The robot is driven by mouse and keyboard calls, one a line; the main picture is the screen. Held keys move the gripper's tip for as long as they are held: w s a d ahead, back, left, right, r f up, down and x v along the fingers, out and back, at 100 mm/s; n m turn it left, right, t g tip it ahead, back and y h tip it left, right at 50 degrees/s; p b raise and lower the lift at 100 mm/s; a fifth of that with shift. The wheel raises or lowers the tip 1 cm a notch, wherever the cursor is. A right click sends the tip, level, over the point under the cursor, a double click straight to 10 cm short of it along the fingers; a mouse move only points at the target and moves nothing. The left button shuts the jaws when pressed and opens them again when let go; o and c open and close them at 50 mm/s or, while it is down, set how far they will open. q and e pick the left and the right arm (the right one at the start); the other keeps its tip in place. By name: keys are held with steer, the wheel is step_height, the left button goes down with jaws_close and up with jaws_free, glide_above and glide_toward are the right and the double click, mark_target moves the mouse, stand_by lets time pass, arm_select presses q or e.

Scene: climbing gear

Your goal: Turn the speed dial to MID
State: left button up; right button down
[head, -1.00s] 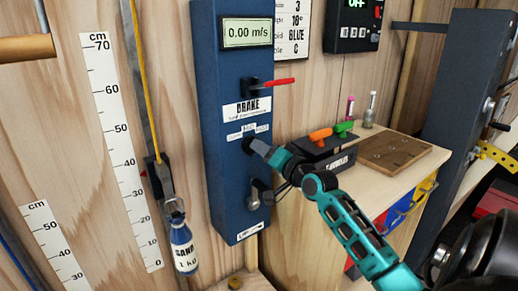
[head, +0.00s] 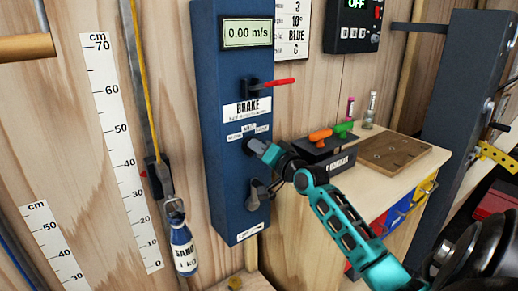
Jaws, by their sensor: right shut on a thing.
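The blue control box (head: 235,190) stands upright on the wooden wall, with a display reading 0.00 m/s (head: 247,33) at its top. A red brake lever (head: 275,82) sticks out to the right above the BRAKE label (head: 246,108). The dark speed dial (head: 249,146) sits below a row of small labels, which I cannot read clearly. My right gripper (head: 258,149) is shut on the dial, and its fingers hide most of it. Where the dial points cannot be told. My left gripper is not in view.
A grey crank (head: 254,196) sits low on the box, close under my right gripper. A bench (head: 400,195) with a wooden tray (head: 394,155) and a black box (head: 325,160) is at the right.

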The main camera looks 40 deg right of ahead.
steer(key=shift+n, duration=0.3)
steer(key=shift+a+r+n+p, duration=0.1)
steer(key=shift+n+p, duration=1)
steer(key=shift+n, duration=0.9)
steer(key=shift+a+n+p, duration=0.1)
steer(key=shift+n+p, duration=1)
steer(key=shift+n, duration=0.9)
steer(key=c, duration=1.1)
jaws_free()
steer(key=shift+c, duration=0.2)
